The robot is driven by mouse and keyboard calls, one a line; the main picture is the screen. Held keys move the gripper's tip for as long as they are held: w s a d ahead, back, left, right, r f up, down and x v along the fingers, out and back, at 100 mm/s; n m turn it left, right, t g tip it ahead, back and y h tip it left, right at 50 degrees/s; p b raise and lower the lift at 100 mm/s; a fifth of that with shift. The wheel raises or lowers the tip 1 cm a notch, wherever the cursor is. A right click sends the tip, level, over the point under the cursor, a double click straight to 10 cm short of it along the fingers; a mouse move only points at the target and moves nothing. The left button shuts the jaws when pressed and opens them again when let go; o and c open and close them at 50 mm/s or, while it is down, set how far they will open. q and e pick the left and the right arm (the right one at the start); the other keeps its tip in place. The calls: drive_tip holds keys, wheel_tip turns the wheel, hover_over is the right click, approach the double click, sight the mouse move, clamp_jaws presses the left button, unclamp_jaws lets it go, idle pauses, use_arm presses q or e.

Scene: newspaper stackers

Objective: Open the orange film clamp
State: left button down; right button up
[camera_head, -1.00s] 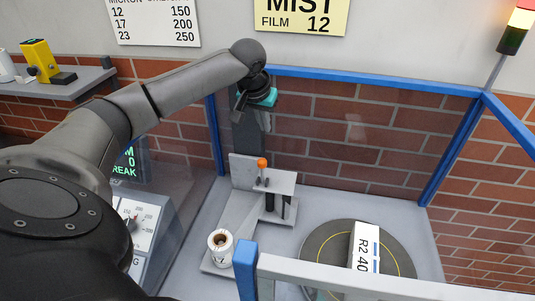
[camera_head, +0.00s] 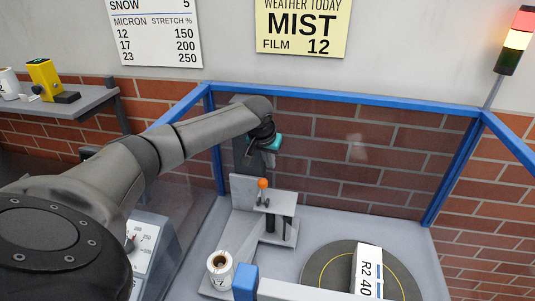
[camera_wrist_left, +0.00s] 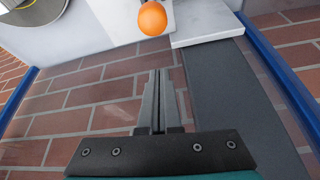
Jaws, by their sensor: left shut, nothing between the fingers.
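The orange film clamp shows as a round orange knob (camera_head: 263,183) on a short stem, standing upright on a light grey plate (camera_head: 279,204) in the head view. In the left wrist view the knob (camera_wrist_left: 152,18) is at the top, just beyond my fingertips and apart from them. My left gripper (camera_wrist_left: 158,75) is shut and empty, its two fingers together. In the head view its teal-trimmed hand hangs above and behind the knob. Its fingertips are hard to make out there. My right gripper is in neither view.
A dark round turntable (camera_head: 320,268) carries a box labelled R2 40 (camera_head: 368,270). Blue frame bars (camera_head: 340,93) surround the station, with a brick wall behind. A grey control panel (camera_head: 150,240) sits at left.

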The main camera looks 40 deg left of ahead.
sight(263, 192)
use_arm(q)
drive_tip(key=shift+s+d+f+p, duration=0.2)
drive_tip(key=shift+s, duration=0.35)
drive_tip(key=shift+s+d+f+p, duration=0.15)
drive_tip(key=shift+s+d, duration=0.1)
drive_tip(key=shift+s, duration=0.35)
drive_tip(key=shift+s+d+f+p, duration=0.2)
drive_tip(key=shift+s, duration=0.35)
drive_tip(key=shift+a, duration=0.15)
